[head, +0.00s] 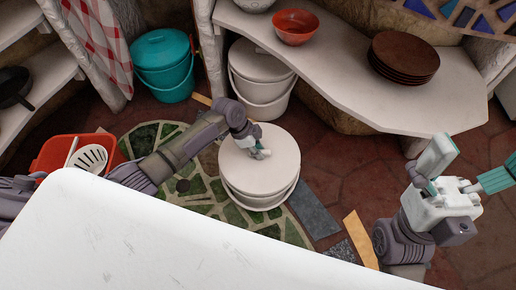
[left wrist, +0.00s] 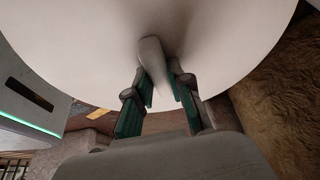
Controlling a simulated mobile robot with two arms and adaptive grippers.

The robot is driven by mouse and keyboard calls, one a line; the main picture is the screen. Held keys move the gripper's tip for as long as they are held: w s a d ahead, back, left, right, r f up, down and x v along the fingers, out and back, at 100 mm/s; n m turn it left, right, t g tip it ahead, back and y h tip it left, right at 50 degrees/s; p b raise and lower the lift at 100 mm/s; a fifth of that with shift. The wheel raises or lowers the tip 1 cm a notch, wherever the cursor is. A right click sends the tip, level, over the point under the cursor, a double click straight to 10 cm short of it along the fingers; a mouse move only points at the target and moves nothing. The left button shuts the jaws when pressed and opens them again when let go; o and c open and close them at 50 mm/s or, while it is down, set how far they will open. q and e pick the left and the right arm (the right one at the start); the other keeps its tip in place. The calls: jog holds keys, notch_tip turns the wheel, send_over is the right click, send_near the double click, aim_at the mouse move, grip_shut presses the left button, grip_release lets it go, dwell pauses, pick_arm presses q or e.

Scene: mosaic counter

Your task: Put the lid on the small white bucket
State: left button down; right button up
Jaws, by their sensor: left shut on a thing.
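The small white bucket (head: 258,197) stands on the floor in the middle of the head view. Its round white lid (head: 280,150) lies level over the bucket's top; I cannot tell whether it is fully seated. My left gripper (head: 260,153) reaches in from the left and is shut on the handle at the lid's centre. In the left wrist view the handle (left wrist: 152,60) is between the fingers of the left gripper (left wrist: 162,90), and the lid's pale face (left wrist: 80,40) fills the top. My right gripper (head: 478,155) is at the right, fingers spread, holding nothing visible.
Another lidded white bucket (head: 262,85) and a teal bucket (head: 163,65) stand behind. A white shelf (head: 345,75) holds a red bowl (head: 296,26) and brown plates (head: 404,57). A red bin (head: 60,148) is at left. A white counter (head: 150,245) crosses the foreground.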

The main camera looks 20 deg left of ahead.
pick_arm(q)
jog(key=shift+f, duration=0.3)
jog(key=shift+r, duration=0.1)
dwell(0.5)
jog(key=shift+p, duration=0.4)
dwell(0.4)
jog(key=shift+f, duration=0.5)
jog(key=shift+f, duration=0.1)
dwell(0.6)
